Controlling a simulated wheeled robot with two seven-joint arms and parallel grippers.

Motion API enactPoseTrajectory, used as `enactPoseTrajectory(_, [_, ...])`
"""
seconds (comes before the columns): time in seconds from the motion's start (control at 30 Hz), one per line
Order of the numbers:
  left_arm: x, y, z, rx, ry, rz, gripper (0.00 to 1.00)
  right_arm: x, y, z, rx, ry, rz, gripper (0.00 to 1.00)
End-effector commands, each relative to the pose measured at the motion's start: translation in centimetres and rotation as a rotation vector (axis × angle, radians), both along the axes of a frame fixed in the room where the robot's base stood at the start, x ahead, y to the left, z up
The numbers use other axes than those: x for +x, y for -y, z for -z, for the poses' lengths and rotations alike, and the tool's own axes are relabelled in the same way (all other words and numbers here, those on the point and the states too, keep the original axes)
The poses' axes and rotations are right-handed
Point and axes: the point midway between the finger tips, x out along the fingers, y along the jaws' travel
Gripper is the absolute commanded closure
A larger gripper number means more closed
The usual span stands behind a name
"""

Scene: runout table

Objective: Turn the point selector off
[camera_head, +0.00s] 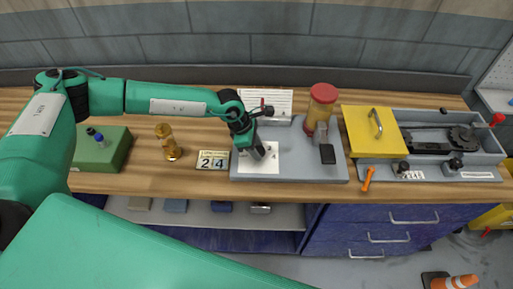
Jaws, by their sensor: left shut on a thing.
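My left gripper (259,151) reaches in from the left and points down over a white plate (265,164) on the left part of a grey panel (305,168). It is shut on a small part there, which I take to be the point selector's knob. The fingers and wrist hide most of that part, so its setting cannot be read. A small dark and red piece (268,110) shows just behind the wrist. My right gripper is not in view.
A red-capped amber jar (321,108) and a black block (327,154) are on the panel's right. A yellow lid (372,131) and grey tray (485,143) lie further right. A brass figure (167,141), number card (213,160) and green box (100,152) stand left.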

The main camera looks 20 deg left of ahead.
Motion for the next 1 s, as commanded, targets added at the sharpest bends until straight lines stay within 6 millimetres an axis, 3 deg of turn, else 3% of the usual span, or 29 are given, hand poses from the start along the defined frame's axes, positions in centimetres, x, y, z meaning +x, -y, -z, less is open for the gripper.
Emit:
enactPoseTrajectory(0.37, [-0.2, 0.1, 0.6, -0.003, 0.003, -0.355, 0.83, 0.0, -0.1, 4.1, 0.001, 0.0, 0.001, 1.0])
enactPoseTrajectory(1.0, [-0.5, 0.6, 0.6, -0.004, 0.005, -0.948, 0.83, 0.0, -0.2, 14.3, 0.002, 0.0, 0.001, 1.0])
